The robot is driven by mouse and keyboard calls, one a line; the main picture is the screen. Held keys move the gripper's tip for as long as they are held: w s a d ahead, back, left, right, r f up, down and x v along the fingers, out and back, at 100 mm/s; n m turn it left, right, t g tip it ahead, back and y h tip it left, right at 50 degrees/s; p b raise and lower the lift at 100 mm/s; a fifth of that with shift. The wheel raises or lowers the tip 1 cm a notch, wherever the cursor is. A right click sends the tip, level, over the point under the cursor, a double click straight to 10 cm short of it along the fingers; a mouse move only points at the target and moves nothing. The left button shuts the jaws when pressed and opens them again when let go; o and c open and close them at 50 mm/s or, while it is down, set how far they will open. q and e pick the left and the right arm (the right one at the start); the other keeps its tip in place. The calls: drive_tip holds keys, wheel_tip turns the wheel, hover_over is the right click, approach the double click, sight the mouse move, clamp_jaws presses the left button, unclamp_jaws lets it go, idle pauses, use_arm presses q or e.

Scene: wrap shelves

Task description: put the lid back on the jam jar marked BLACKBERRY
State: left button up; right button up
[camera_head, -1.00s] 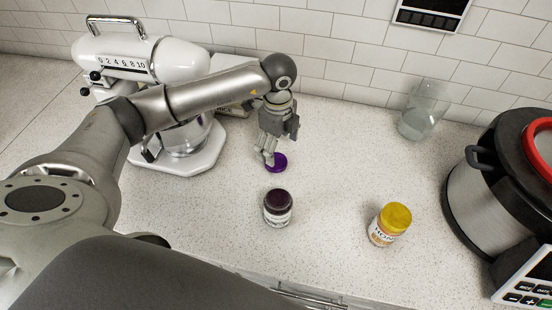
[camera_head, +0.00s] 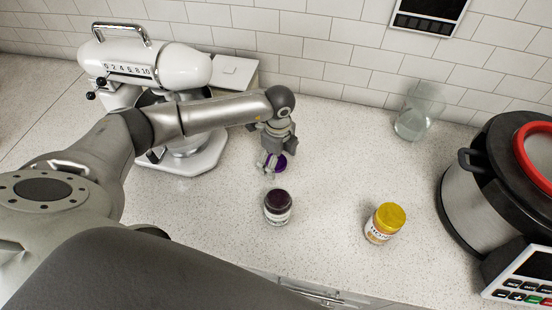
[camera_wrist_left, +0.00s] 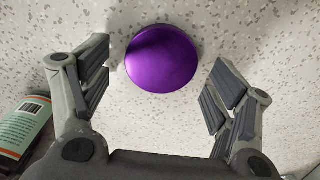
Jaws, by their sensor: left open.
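A purple lid (camera_head: 280,163) lies flat on the counter. It also shows in the left wrist view (camera_wrist_left: 161,58), between and a little beyond my open fingers. My left gripper (camera_head: 269,166) is open and empty, pointing down just above the lid and partly covering it in the head view; its fingers also show in the left wrist view (camera_wrist_left: 158,85). A small jar (camera_head: 278,208) with dark contents and a white label stands upright on the counter, in front of the lid. Its top looks open and dark; its label is too small to read. My right gripper is not in view.
A honey jar (camera_head: 384,223) with a yellow lid stands to the right. A glass (camera_head: 418,112) is near the wall. A large cooker (camera_head: 490,190) is at the right edge, a white stand mixer (camera_head: 150,65) at the left with a box (camera_head: 236,75) behind.

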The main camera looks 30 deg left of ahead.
use_arm(q)
drive_tip(key=c, duration=0.7)
drive_tip(key=shift+r+b, duration=0.7)
drive_tip(key=shift+b, duration=0.05)
drive_tip(key=s+d+r+b, duration=0.2)
drive_tip(key=s+d+r, duration=0.1)
drive_tip(key=r, duration=0.1)
drive_tip(key=s+d+r+b, duration=0.2)
drive_tip(key=s+d+r, duration=0.1)
drive_tip(key=s+d+r+b, duration=0.1)
drive_tip(key=s+d+r, duration=0.2)
drive_tip(key=d+r, duration=0.1)
drive_tip(key=shift+s+r+b, duration=0.35)
drive_tip(key=shift+s+b, duration=0.05)
